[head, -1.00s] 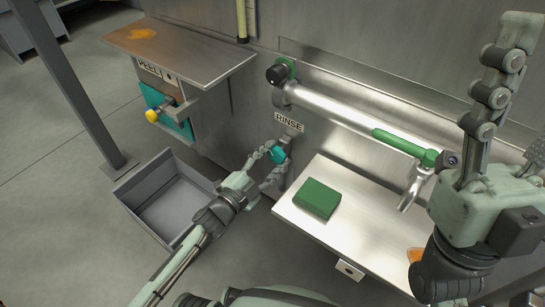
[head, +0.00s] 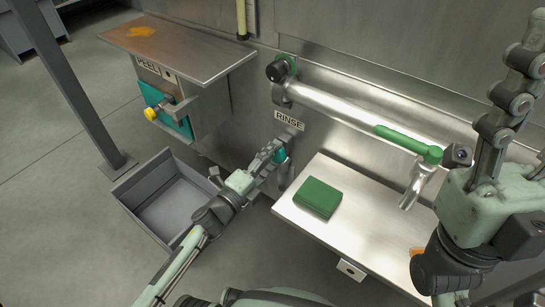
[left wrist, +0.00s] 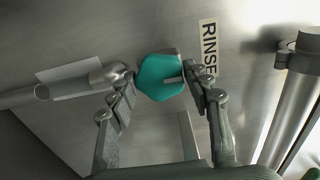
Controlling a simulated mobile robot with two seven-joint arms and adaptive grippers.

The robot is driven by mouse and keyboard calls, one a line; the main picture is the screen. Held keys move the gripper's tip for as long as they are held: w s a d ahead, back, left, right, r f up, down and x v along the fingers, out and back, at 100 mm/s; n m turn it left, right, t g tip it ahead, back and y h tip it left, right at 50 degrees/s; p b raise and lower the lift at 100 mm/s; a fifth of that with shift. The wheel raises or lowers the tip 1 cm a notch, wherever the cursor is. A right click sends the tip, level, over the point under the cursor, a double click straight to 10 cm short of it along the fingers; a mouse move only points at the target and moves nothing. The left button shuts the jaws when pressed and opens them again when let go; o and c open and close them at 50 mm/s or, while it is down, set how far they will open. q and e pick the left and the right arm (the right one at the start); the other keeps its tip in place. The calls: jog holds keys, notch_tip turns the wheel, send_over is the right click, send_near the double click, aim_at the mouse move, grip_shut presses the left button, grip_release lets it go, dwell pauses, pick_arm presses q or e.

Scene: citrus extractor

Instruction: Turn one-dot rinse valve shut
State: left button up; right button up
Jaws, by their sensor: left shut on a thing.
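The rinse valve's teal hexagonal knob (head: 279,156) sits on the steel wall below the RINSE label (head: 289,121). In the left wrist view the knob (left wrist: 158,80) shows a pale pointer bar facing right, toward the RINSE label (left wrist: 208,48). My left gripper (head: 272,153) is shut on the knob, one finger on each side of it; it also shows in the left wrist view (left wrist: 160,82). I cannot make out a dot on the RINSE label.
A green block (head: 318,197) lies on the steel shelf (head: 330,235) right of the valve. A green-handled pipe (head: 345,112) runs above it. A grey bin (head: 140,188) stands on the floor at left, below the PEEL panel with a yellow-tipped valve (head: 152,113).

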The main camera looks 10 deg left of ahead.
dwell(0.3)
pick_arm(q)
jog(key=o, duration=1.2)
jog(key=shift+c, duration=0.2)
jog(key=v, duration=1.2)
